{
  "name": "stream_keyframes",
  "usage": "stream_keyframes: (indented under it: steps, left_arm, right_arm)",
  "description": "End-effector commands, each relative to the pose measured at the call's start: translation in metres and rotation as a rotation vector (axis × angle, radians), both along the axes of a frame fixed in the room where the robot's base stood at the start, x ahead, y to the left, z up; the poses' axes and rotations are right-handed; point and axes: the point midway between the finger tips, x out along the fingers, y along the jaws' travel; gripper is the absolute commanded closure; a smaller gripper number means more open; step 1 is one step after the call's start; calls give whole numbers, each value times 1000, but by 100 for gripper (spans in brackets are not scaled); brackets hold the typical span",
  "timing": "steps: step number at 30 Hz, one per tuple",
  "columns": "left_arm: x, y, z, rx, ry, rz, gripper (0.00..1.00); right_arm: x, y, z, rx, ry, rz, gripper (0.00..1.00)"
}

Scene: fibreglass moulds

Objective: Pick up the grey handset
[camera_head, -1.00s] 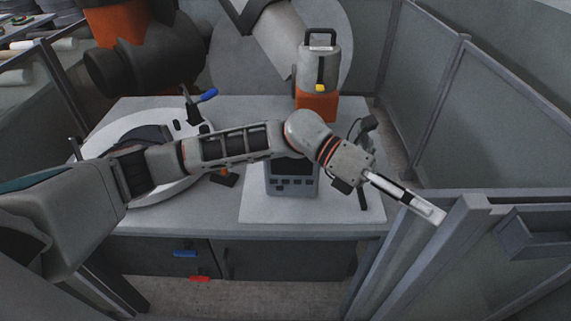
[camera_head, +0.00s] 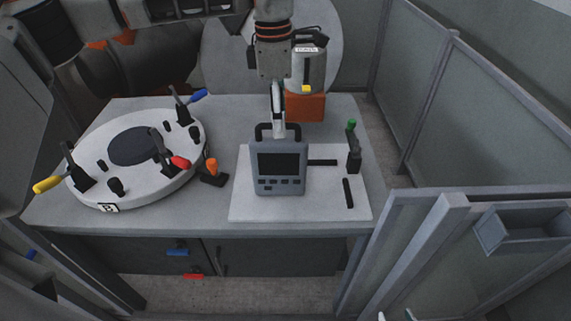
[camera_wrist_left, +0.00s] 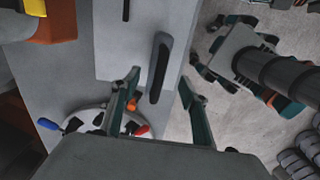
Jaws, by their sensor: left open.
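The grey handset (camera_head: 280,187) stands upright on the white board in the head view, with a dark screen, buttons and a dark carrying handle on top. In the left wrist view it shows from above as a long dark bar (camera_wrist_left: 160,68). My left gripper (camera_head: 279,130) points down at the handle from behind in the head view. In the left wrist view its two green fingers (camera_wrist_left: 158,95) are spread apart, with the near end of the handset close to the gap between them. Whether they touch it I cannot tell.
The white board (camera_head: 245,207) also carries a green-tipped clamp (camera_head: 353,155) and dark bars. A round mould (camera_head: 85,185) with coloured toggles is left, an orange-handled clamp (camera_head: 212,173) between. An orange block (camera_head: 310,107) stands behind. Grey partitions (camera_head: 490,110) stand right.

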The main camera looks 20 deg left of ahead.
Motion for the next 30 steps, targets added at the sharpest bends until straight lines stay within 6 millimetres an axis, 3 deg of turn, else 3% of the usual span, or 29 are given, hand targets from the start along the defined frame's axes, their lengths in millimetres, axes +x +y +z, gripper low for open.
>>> stream_keyframes:
  steps: [5, 21, 30]
  left_arm:
    - [2, 7, -16, 54, -15, 0, 56]
    - [0, 4, -79, 50, -15, 0, 56]
    - [1, 4, -86, 50, -17, 0, 56]
  right_arm:
    - [0, -2, 3, -4, 0, 2, 60]
    - [-2, 2, 11, 4, 4, -1, 60]
    - [-2, 2, 11, 3, 5, -1, 60]
